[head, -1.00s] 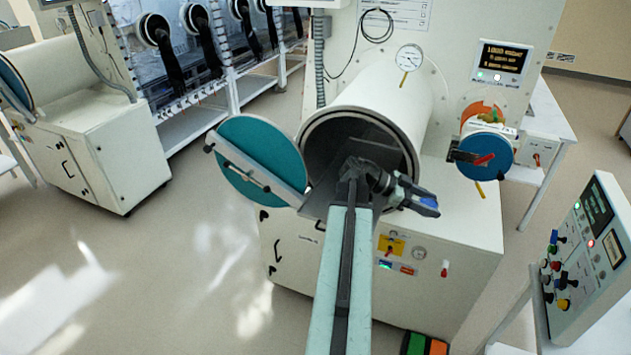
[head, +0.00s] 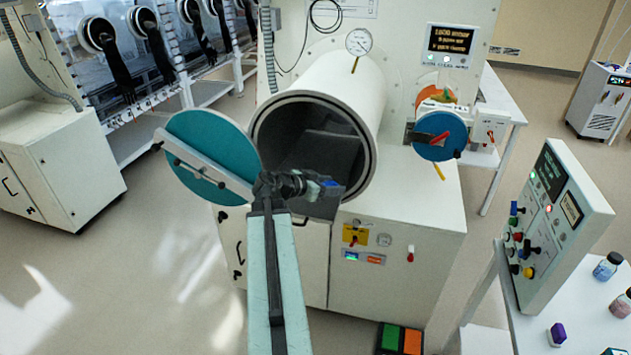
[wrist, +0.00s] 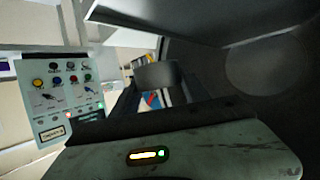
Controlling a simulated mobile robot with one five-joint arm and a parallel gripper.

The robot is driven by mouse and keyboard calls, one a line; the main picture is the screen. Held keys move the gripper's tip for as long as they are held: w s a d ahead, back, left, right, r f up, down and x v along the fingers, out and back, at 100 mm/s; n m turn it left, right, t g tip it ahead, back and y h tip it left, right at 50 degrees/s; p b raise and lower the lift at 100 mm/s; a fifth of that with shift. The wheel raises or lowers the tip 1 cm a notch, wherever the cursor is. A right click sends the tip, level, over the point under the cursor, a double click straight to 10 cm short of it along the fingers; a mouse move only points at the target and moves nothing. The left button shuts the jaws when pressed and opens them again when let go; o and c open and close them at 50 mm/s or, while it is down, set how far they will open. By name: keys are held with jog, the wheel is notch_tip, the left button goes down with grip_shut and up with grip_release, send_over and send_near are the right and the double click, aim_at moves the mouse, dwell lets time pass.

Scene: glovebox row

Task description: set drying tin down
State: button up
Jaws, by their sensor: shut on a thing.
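My gripper (head: 326,187) is at the mouth of the large antechamber (head: 262,135), pointing right, above its dark sliding tray (head: 332,150). In the wrist view, my gripper's dark fingers (wrist: 158,88) are shut on a grey, smooth-sided thing, which looks like the drying tin (wrist: 155,75). In the head view the tin is too small or hidden to make out clearly. I cannot tell whether it touches the tray.
The round teal door (head: 212,145) stands open to the left of the mouth. A small port with a blue cap (head: 440,150) is at the right. A control panel (head: 555,225) stands on a table at right front. Open floor lies at the left.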

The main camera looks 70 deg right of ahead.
jog(key=n+t+h+b, duration=0.1)
jog(key=n+t, duration=0.1)
send_over(317, 206)
notch_tip(317, 206, down, 2)
jog(key=shift+f, duration=0.1)
jog(key=shift+w+d, duration=0.1)
jog(key=shift+w, duration=0.05)
jog(key=w+d, duration=0.2)
jog(key=d, duration=0.2)
jog(key=w+d, duration=0.2)
jog(key=d, duration=0.3)
jog(key=w+d+f+b, duration=0.1)
jog(key=w+d, duration=0.1)
jog(key=d, duration=0.3)
jog(key=shift+w+d, duration=0.2)
jog(key=shift+w, duration=0.15)
notch_tip(317, 206, down, 4)
jog(key=b, duration=0.4)
jog(key=shift+f, duration=0.1)
jog(key=shift+r, duration=0.25)
jog(key=shift+f, duration=0.2)
jog(key=o, duration=1.4)
jog(key=shift+r, duration=0.1)
jog(key=shift+r, duration=0.1)
